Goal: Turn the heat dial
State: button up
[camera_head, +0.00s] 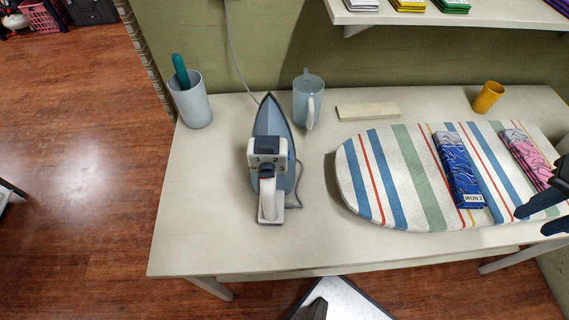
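A blue-grey iron (272,125) stands on the white table, its pointed tip toward the wall. Its pale control panel (266,157) faces me and carries the digits 3 and 2. A dark round heat dial (267,171) with a small red mark sits below the digits, above the white handle (270,200). The exact dial setting is too small to read. My gripper (531,221) shows partly at the right edge, over the ironing board's right end. Its two black fingers are apart with nothing visible between them. It is far to the right of the iron.
A striped ironing board (407,180) bears a blue packet (459,170) and a pink packet (527,157). A cup with a teal handle (192,101), a blue jug (307,98), a flat block (368,110) and a yellow cup (488,97) stand behind. The table's front left is clear.

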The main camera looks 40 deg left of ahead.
aim_at(268, 170)
jog(key=u, duration=2.3)
